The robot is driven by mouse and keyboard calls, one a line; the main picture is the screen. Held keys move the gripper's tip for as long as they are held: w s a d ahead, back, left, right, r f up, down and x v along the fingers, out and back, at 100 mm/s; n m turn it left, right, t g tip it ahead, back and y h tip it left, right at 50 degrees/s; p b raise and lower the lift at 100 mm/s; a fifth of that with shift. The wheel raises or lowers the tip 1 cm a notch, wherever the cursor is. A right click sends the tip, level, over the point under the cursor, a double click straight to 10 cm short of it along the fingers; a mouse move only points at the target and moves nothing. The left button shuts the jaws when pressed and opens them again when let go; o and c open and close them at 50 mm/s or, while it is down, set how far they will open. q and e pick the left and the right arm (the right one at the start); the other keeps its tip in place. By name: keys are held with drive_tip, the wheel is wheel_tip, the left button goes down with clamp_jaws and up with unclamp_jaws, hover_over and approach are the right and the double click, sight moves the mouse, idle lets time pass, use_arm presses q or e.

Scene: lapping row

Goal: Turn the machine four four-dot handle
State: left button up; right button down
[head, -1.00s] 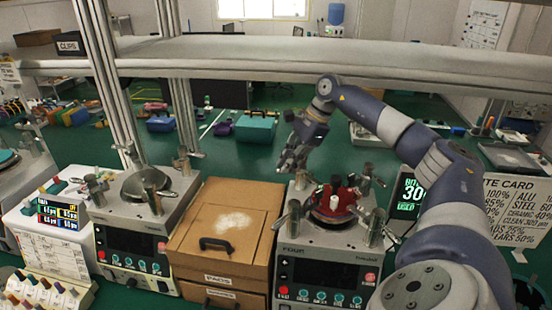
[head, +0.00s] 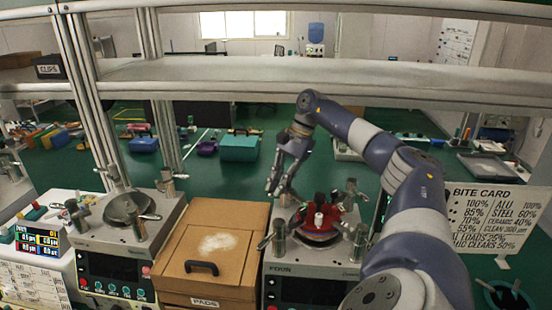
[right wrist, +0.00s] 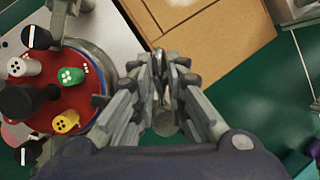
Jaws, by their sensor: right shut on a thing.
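Machine four (head: 312,268), labelled FOUR, stands on the bench right of the middle in the head view. Short metal posts with lever handles stand around its round plate. My right gripper (head: 274,188) is at its back left corner, pointing down. In the right wrist view its fingers (right wrist: 163,92) are closed together around a small metal handle (right wrist: 164,122), mostly hidden between them. I cannot read any dots on it. Beside the fingers is the red plate (right wrist: 45,108) with dotted knobs: green (right wrist: 72,76), yellow (right wrist: 65,121) and white (right wrist: 24,66). My left gripper is out of view.
A cardboard box (head: 215,243) stands left of machine four, close to the gripper. Another machine (head: 125,240) stands further left. A shelf (head: 270,75) crosses behind and above. A bite card (head: 490,215) stands on the right.

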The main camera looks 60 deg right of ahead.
sight(291, 189)
drive_tip(key=c, duration=1.6)
unclamp_jaws()
drive_tip(key=shift+r, duration=0.1)
drive_tip(key=shift+v, duration=5.9)
